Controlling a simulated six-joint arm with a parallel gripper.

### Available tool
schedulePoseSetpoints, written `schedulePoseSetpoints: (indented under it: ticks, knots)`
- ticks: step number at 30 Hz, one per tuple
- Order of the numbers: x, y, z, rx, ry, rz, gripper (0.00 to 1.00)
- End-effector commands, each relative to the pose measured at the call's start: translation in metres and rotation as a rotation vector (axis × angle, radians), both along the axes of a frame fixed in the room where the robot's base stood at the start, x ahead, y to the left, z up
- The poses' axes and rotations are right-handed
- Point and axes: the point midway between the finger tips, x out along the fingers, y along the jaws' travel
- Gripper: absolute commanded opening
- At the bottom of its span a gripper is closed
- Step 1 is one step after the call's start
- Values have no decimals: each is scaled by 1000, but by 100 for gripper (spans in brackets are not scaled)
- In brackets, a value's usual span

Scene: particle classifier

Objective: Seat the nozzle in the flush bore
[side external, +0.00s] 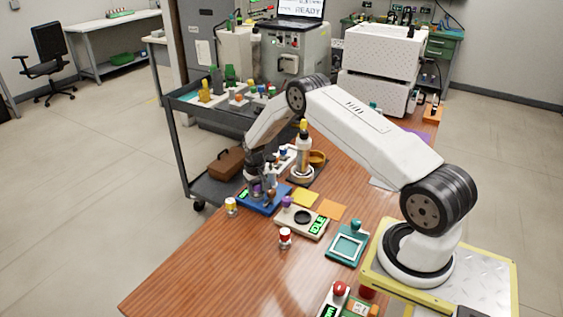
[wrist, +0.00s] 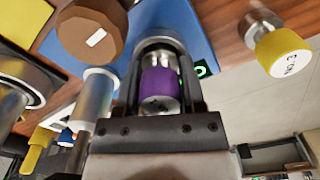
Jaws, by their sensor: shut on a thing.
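My gripper (wrist: 160,95) is shut on the nozzle (wrist: 160,84), a silver cylinder with a purple band, in the wrist view. The nozzle also shows as a small purple spot under my gripper (side external: 257,180) in the side external view (side external: 257,190). It is over the blue fixture (side external: 268,205), which has a green display; the blue plate also shows in the wrist view (wrist: 117,42). A grey rounded rim lies just beyond the nozzle. The bore itself is hidden, and I cannot tell whether the nozzle is inside it or above it.
A brown knob (wrist: 92,32) and a silver post (wrist: 93,100) stand close left of my fingers. A yellow-banded cylinder (wrist: 278,45) is to the right. A beige scale-like fixture (side external: 301,223), a red-banded cylinder (side external: 285,237) and a teal frame (side external: 347,245) stand nearby. The front-left table is clear.

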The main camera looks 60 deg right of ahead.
Motion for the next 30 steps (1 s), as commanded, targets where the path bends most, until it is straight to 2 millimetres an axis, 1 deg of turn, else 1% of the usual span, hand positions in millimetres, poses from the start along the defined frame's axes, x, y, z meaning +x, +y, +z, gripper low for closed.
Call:
schedulePoseSetpoints:
  ticks: [1, 10, 11, 12, 13, 14, 25, 30]
  knots:
    - [-2, 1, -8, -1, -3, 0, 0]
    - [-2, 1, -12, -1, -2, 0, 0]
    - [-2, 1, -12, -1, -2, 0, 61]
    - [-2, 1, -12, -1, -2, 0, 74]
    - [-2, 1, -12, -1, -2, 0, 83]
    - [-2, 1, -12, -1, -2, 0, 87]
    - [-4, -2, -12, -3, 0, 2, 87]
    - [-4, -3, -9, -4, 1, 3, 87]
